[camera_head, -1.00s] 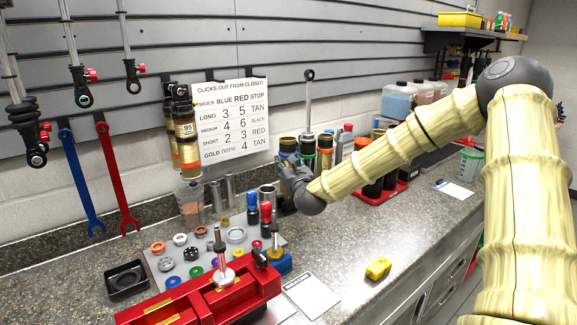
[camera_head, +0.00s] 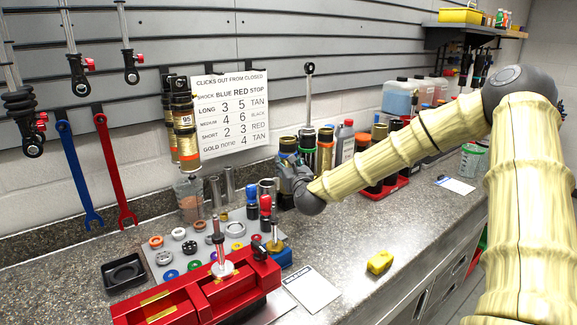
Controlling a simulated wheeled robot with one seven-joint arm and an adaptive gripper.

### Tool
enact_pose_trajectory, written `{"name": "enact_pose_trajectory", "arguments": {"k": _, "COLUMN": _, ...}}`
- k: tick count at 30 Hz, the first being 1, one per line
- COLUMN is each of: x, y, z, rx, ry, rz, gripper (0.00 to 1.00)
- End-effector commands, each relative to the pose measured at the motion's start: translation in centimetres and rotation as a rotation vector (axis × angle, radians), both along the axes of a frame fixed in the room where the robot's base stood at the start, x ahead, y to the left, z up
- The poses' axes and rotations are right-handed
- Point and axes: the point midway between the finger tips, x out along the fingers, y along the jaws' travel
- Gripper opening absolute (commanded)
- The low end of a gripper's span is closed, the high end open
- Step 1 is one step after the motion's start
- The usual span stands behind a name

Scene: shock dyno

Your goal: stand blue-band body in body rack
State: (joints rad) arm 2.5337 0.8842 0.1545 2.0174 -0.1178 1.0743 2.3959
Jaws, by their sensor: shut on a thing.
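A red tray (camera_head: 403,182) with bottles lies right, behind my forearm. Left are clear tubes, blue and red tools (camera_head: 265,205) and a grey mat of rings. A red vise (camera_head: 180,303) is in front. A yellow block (camera_head: 380,262) lies on otherwise clear bench.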

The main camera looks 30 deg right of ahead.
Motion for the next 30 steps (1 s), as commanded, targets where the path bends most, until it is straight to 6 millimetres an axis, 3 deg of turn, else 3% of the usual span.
{"name": "enact_pose_trajectory", "arguments": {"k": 1, "x": 0.0, "y": 0.0, "z": 0.1, "rx": -0.001, "ry": -0.002, "rz": 0.0, "gripper": 0.48}}
{"name": "enact_pose_trajectory", "arguments": {"k": 5, "x": 0.0, "y": 0.0, "z": 0.1, "rx": -0.001, "ry": -0.002, "rz": 0.0, "gripper": 0.72}}
{"name": "enact_pose_trajectory", "arguments": {"k": 19, "x": -0.7, "y": 0.2, "z": 0.0, "rx": 0.001, "ry": 0.001, "rz": 0.0, "gripper": 0.72}}
{"name": "enact_pose_trajectory", "arguments": {"k": 30, "x": -6.2, "y": 2.0, "z": 0.0, "rx": 0.004, "ry": -0.001, "rz": 0.001, "gripper": 0.72}}
